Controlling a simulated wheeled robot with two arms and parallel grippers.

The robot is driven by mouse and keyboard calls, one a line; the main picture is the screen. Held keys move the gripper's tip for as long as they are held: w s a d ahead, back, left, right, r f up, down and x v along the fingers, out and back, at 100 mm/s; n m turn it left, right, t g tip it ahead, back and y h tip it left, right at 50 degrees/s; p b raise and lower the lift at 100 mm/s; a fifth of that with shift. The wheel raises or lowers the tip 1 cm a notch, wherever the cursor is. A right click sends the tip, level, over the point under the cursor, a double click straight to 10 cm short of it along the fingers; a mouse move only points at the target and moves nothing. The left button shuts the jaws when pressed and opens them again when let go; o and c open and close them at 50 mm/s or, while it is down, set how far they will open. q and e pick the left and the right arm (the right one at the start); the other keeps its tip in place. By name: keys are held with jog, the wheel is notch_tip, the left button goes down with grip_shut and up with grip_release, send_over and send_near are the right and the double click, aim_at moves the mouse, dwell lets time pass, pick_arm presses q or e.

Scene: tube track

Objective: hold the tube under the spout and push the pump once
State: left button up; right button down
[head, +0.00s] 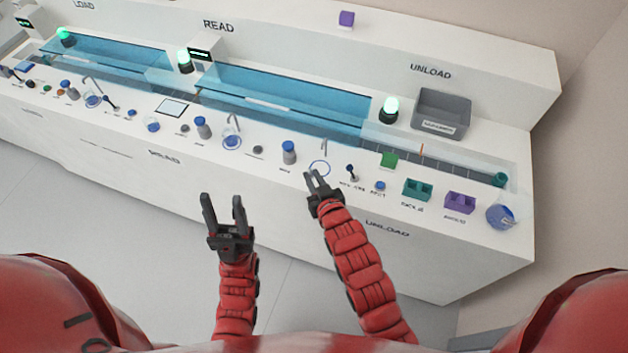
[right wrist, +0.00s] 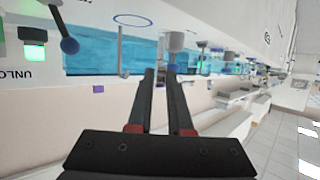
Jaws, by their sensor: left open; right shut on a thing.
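My right gripper (head: 314,176) is at the front edge of the UNLOAD counter, just before the blue ring (head: 319,166) under the thin curved spout (head: 324,146). It is shut; what it grips, taken to be the tube, cannot be made out. The pump (head: 288,153), a small blue and white cylinder, stands upright left of the ring, apart from both grippers. In the right wrist view, turned upside down, the ring (right wrist: 133,20), spout (right wrist: 121,62) and pump (right wrist: 176,42) lie beyond my fingers. My left gripper (head: 222,202) is open and empty, in front of the counter.
A grey bin (head: 443,112) sits behind. Similar spouts and pumps stand at the other stations. The floor before the counter is clear.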

jog(key=shift+w+d+f, duration=0.25)
jog(key=shift+w+d, duration=0.1)
jog(key=shift+w, duration=0.4)
jog(key=shift+w+d+f, duration=0.15)
jog(key=shift+w+f, duration=0.25)
jog(key=shift+w, duration=0.2)
jog(key=shift+w+d+p, duration=0.1)
jog(key=shift+w+p, duration=0.2)
jog(key=shift+w, duration=0.05)
jog(key=shift+w+d+f, duration=0.2)
jog(key=shift+w, duration=0.25)
jog(key=shift+w+d+f, duration=0.15)
jog(key=shift+w, duration=0.4)
jog(key=shift+w+d+b, duration=0.15)
jog(key=shift+w+b, duration=0.15)
jog(key=shift+b, duration=0.1)
jog(key=shift+w+d, duration=0.15)
jog(key=shift+w, duration=0.4)
jog(key=shift+w+d, duration=0.1)
jog(key=shift+w, duration=0.1)
jog(key=shift+w+d+b, duration=0.1)
jog(key=shift+w+b, duration=0.25)
